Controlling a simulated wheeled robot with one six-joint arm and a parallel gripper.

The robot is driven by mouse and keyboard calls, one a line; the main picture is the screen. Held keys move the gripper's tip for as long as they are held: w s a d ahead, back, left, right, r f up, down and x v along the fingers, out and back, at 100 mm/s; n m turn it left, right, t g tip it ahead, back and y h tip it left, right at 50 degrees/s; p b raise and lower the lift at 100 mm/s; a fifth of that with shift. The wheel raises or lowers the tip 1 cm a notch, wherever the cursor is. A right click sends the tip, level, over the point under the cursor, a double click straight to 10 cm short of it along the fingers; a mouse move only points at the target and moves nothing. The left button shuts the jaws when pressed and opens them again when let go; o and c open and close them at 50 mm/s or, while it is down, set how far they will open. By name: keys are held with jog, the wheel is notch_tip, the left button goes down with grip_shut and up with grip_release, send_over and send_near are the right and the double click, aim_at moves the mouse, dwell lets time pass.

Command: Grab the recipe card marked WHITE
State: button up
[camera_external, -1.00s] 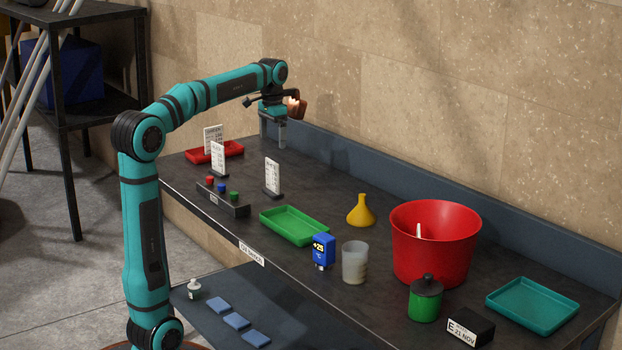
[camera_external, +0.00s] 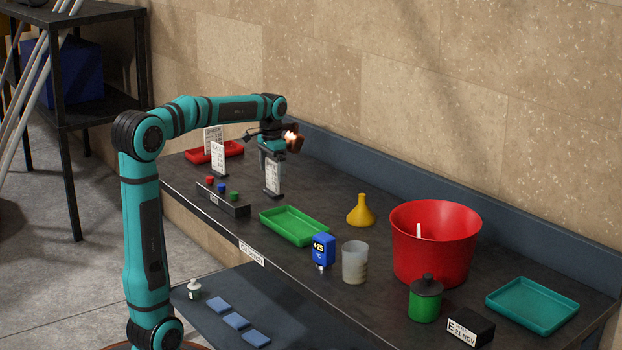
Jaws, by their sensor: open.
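Three white printed cards stand upright on the bench in the external view. The nearest to my gripper is the right-hand card (camera_external: 272,180) in a dark stand. A second card (camera_external: 218,160) stands left of it, and a third card (camera_external: 211,136) is by the red tray. Their print is too small to tell which is marked WHITE. My gripper (camera_external: 273,163) is open and points down at the top of the right-hand card. Its fingers overlap the card's upper part in the picture; I cannot tell whether they touch it.
A button box (camera_external: 224,199) and green tray (camera_external: 294,225) lie in front. A yellow funnel (camera_external: 361,212), blue +25 device (camera_external: 322,250), beaker (camera_external: 355,262), red bucket (camera_external: 435,245), green jar (camera_external: 425,302) and teal tray (camera_external: 532,304) stand to the right. A wall backs the bench.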

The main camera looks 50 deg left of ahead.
jog(key=shift+f, duration=0.45)
jog(key=c, duration=1.4)
